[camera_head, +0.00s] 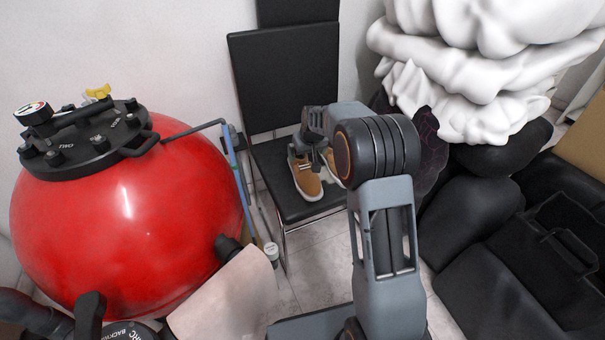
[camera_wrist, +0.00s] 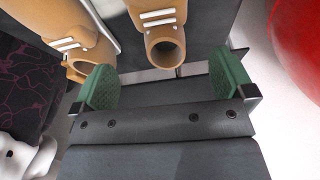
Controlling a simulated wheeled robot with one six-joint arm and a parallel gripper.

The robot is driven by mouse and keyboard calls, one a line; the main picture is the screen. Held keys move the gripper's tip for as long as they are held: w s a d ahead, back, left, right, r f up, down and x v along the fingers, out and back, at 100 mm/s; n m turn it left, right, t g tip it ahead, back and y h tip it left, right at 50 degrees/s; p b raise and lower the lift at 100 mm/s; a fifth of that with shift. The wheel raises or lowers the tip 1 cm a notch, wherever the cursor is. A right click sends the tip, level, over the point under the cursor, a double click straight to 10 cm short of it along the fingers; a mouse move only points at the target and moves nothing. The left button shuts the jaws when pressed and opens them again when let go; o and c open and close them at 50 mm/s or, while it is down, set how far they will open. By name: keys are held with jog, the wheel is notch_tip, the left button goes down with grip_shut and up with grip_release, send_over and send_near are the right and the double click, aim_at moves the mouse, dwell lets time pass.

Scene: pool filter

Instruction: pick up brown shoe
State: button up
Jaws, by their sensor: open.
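A brown shoe (camera_head: 307,181) with a white sole and pale straps sits on the black chair seat in the head view. A second, matching brown shoe (camera_head: 333,166) is beside it, partly hidden by my arm. In the wrist view, one brown shoe (camera_wrist: 161,38) is just ahead of the gap between my green finger pads, with its round opening facing the gripper. The other shoe (camera_wrist: 72,30) is to the left, near the left finger. My gripper (camera_wrist: 165,78) is open, with nothing between its pads.
The black chair (camera_head: 285,75) stands against the wall. A large red filter tank (camera_head: 125,220) with a blue-grey pipe (camera_head: 232,155) is left of it.

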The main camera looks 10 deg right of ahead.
aim_at(303, 160)
jog(key=shift+b+x, duration=1.6)
jog(key=shift+x, duration=2.05)
jog(key=shift+w+a+r, duration=0.1)
jog(key=shift+c, duration=0.5)
jog(key=c, duration=1)
